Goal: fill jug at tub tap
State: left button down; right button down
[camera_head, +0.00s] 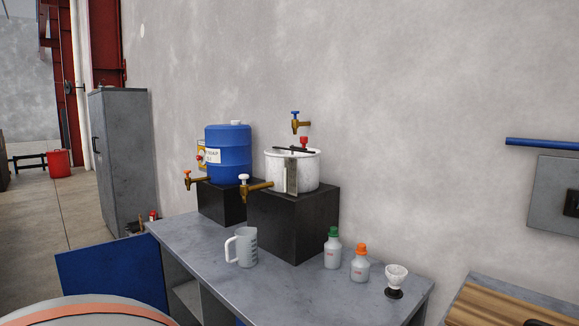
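A white-grey jug (242,248) with dark markings on its side stands upright on the grey bench top, its handle to the left. A white tub (293,172) sits on a black block, with a dark bar across its top. A brass tap (256,186) with a white handle (244,179) sticks out from the tub's lower left side. The jug stands below this tap, apart from it. No water is seen flowing. The inside of the jug is not clearly visible. Neither of my grippers is in view.
A blue drum (229,155) with an orange-handled tap (193,183) stands left of the tub. A blue-handled wall tap (297,125) is above the tub.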

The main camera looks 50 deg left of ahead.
aim_at(244, 176)
jog(key=k+j+z, duration=0.15)
jog(key=j+z, duration=0.2)
jog(key=k+j+z, duration=0.3)
jog(key=j, duration=0.15)
jog(key=k+j+z, duration=0.2)
jog(key=j, duration=0.2)
jog(key=k+j+z, duration=0.15)
jog(key=k+j, duration=0.15)
jog(key=k+j+z, duration=0.1)
jog(key=k+j, duration=1.2)
